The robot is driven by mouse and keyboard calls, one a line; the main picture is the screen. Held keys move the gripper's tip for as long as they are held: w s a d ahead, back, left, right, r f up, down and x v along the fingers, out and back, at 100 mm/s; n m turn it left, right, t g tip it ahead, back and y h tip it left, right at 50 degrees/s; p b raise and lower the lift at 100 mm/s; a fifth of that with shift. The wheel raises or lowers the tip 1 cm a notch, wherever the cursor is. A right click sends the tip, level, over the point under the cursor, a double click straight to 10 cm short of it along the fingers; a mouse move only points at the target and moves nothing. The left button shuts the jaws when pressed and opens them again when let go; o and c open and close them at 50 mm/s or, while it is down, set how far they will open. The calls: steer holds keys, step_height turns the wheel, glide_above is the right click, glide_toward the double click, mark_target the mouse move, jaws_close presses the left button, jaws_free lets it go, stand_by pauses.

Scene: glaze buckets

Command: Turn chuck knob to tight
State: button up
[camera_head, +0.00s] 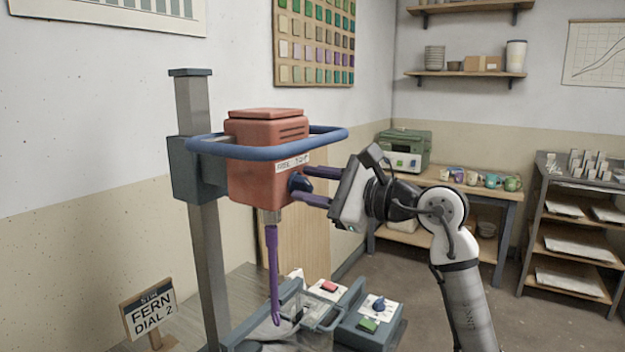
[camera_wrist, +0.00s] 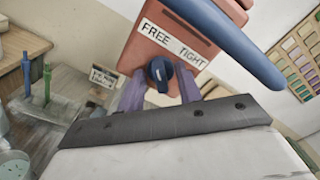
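The chuck knob (camera_head: 300,183) is a dark blue knob on the front of the red mixer head (camera_head: 262,190), under a white label (camera_head: 292,163) reading FREE on the left and TIGHT on the right. It also shows in the wrist view (camera_wrist: 160,72), where its raised grip looks near upright to the label's left part; its exact setting is hard to read. My gripper (camera_head: 310,184) faces the knob, its two purple fingers apart, one on each side. In the wrist view the fingers (camera_wrist: 160,85) show gaps beside the knob and seem not to touch it.
A blue ring handle (camera_head: 335,135) runs around the head, close above my fingers. A purple stirring rod (camera_head: 272,265) hangs below the head.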

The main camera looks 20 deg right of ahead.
jaws_close()
stand_by(0.5)
steer(key=m+b, duration=0.2)
steer(key=m, duration=0.1)
steer(key=shift+w+m, duration=0.1)
steer(key=shift+m, duration=0.3)
steer(key=m+b, duration=0.1)
steer(key=m, duration=0.4)
steer(key=shift+d+m, duration=0.1)
steer(key=shift+m, duration=0.2)
steer(key=m+b, duration=0.1)
steer(key=m, duration=0.3)
steer(key=shift+w, duration=0.1)
steer(key=shift+d+m+b, duration=0.1)
steer(key=shift+m+b, duration=0.2)
steer(key=shift+m, duration=2)
